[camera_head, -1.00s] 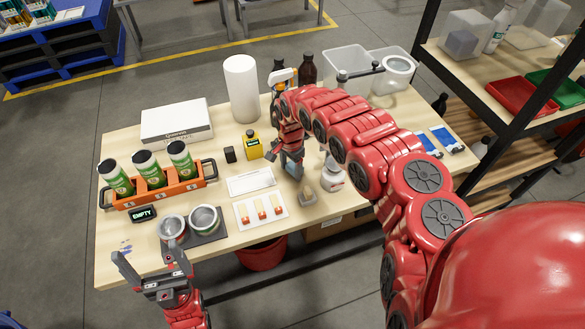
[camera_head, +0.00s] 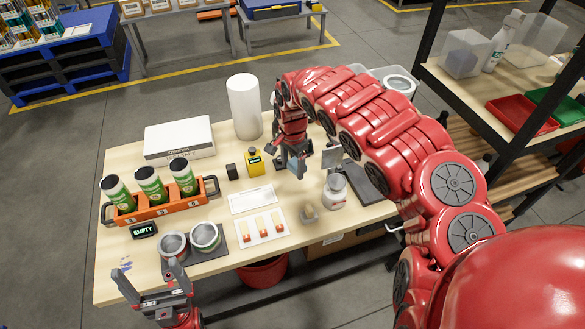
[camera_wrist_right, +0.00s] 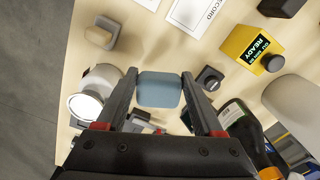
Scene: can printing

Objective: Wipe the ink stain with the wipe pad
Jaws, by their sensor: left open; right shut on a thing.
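The ink stain (camera_head: 126,264) is a few small blue-purple marks on the bare table at the front left. My right gripper (camera_head: 291,151) is shut on the blue-grey wipe pad (camera_head: 296,168) above the table's middle, far to the right of the stain. In the right wrist view, the pad (camera_wrist_right: 160,90) sits between the two fingertips of the right gripper (camera_wrist_right: 160,77). My left gripper (camera_head: 152,285) is open and empty at the table's front left edge, below and right of the stain.
An orange rack (camera_head: 160,207) with green-labelled cans and an EMPTY display (camera_head: 144,229) stand behind the stain. Two open cans (camera_head: 173,245) on a dark mat are to its right.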

